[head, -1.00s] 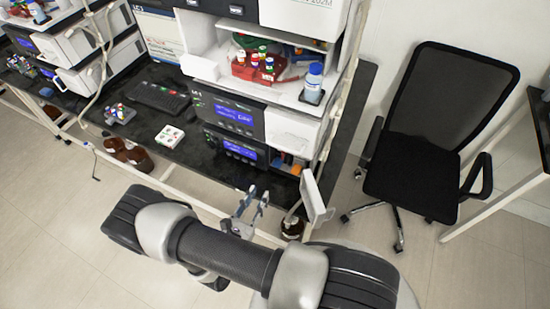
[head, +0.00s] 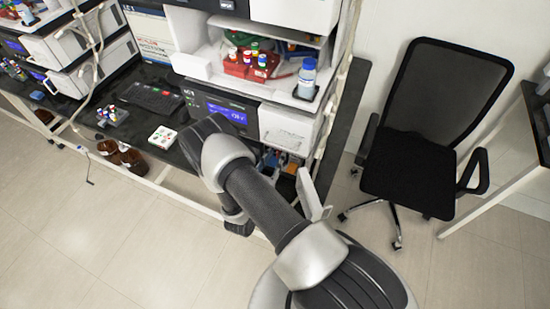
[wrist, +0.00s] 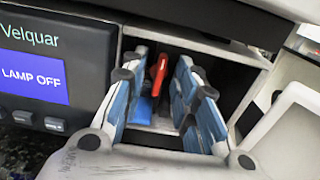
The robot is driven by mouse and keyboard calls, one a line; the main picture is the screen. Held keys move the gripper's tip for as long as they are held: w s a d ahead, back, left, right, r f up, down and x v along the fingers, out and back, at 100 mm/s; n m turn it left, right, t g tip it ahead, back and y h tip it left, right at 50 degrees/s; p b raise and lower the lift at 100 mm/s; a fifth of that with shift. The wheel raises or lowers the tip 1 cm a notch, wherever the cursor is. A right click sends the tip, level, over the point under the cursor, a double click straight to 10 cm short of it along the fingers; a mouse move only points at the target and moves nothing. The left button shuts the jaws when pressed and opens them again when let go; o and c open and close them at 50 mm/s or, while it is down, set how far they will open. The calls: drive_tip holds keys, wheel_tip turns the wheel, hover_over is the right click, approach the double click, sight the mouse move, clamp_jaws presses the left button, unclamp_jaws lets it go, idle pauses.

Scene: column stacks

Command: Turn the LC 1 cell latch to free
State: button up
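In the wrist view a red lever (wrist: 159,74), which looks like the cell latch, stands roughly upright inside an open bay of an instrument. A blue part (wrist: 142,108) shows low beside it, partly behind my left finger. My gripper (wrist: 161,58) is open, with its blue-padded fingers on either side of the red lever. Whether a finger touches the lever I cannot tell. The instrument's panel (wrist: 50,85) reads "Velquar" and "LAMP OFF". In the head view my arm hides much of the lower instrument and most of my gripper; the latch is not discernible there.
A white open door (wrist: 288,130) stands right of the bay; it also shows in the head view (head: 311,195). The bay's walls are close around my fingers. A blue-capped bottle (head: 307,78) stands above. A black chair (head: 425,150) is at the right. The floor at left is clear.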

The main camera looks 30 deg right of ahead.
drive_tip(key=shift+c, duration=0.6)
clamp_jaws()
